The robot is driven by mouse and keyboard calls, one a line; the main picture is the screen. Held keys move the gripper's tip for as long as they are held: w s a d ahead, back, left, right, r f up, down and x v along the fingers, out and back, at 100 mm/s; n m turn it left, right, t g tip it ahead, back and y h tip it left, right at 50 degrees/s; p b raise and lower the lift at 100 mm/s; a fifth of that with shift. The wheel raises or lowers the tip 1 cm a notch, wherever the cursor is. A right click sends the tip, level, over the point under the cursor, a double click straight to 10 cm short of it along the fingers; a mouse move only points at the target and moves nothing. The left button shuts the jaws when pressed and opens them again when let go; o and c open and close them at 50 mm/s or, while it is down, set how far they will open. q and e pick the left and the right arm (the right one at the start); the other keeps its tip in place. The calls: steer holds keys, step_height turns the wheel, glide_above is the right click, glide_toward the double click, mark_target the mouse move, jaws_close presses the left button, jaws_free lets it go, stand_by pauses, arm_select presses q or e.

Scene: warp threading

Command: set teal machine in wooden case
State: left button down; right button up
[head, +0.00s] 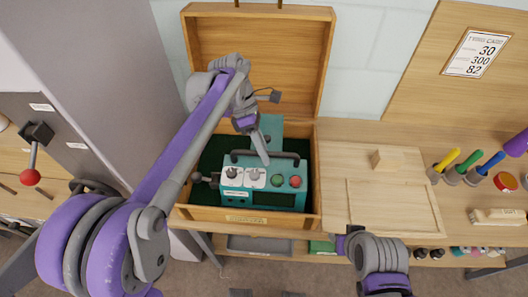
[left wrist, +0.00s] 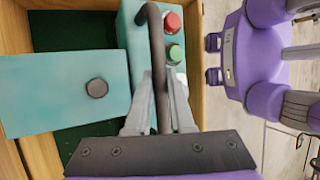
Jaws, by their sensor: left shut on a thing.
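My right gripper (head: 342,242) is outside the case, front right.
The case lid (head: 260,45) stands open at the back. Right of the case are a wooden board (head: 392,205) with a small wood block (head: 388,159), and several coloured-handled tools. A lever with a red ball (head: 30,177) is at the left. Green lining is bare left of the machine.

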arm_select(q)
steer(key=shift+w+f+g, duration=0.3)
steer(key=shift+w, duration=0.15)
steer(key=shift+f, duration=0.2)
stand_by(0.9)
steer(key=c, duration=0.7)
jaws_free()
